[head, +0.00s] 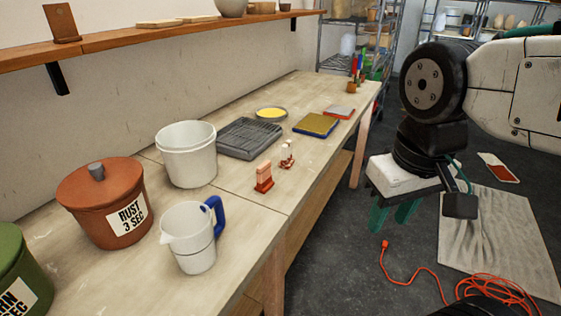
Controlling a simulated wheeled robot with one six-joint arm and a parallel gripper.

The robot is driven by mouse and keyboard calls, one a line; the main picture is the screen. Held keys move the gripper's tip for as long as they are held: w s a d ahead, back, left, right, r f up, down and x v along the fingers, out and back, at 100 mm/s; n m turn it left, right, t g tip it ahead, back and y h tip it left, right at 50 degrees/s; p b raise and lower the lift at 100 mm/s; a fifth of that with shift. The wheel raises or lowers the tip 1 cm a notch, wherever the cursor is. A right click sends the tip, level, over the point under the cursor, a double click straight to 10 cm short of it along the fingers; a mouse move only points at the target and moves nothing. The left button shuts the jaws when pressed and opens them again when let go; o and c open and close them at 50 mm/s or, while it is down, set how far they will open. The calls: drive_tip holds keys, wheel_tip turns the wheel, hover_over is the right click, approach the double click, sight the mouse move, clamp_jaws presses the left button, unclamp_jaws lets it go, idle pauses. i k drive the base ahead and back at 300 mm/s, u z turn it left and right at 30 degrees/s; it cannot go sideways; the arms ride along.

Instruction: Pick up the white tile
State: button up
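A small white tile (289,150) appears to stand upright on a reddish base on the workbench, right of the grey rack. A rust-red tile (264,174) stands in front of it, to its left. My gripper (389,222) hangs to the right of the bench, over the floor side and well apart from both tiles. Its green fingers point down with a gap between them, and nothing shows in the gap.
The workbench (240,200) holds a white bucket (187,155), a pitcher (192,240), a rust jar (103,205), a grey rack (250,138), a yellow dish (271,114) and a yellow-blue pad (316,124). An orange cord (425,270) lies on the floor.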

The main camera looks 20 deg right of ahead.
sight(286, 161)
drive_tip(key=z, duration=0.05)
drive_tip(key=k, duration=1.2)
drive_tip(key=z, duration=0.65)
drive_tip(key=i, duration=0.75)
drive_tip(key=z, duration=0.6)
drive_tip(key=i, duration=0.8)
drive_tip(key=u, duration=0.5)
drive_tip(key=i, duration=0.75)
drive_tip(key=u, duration=0.95)
drive_tip(key=i, duration=0.25)
drive_tip(key=u, duration=0.15)
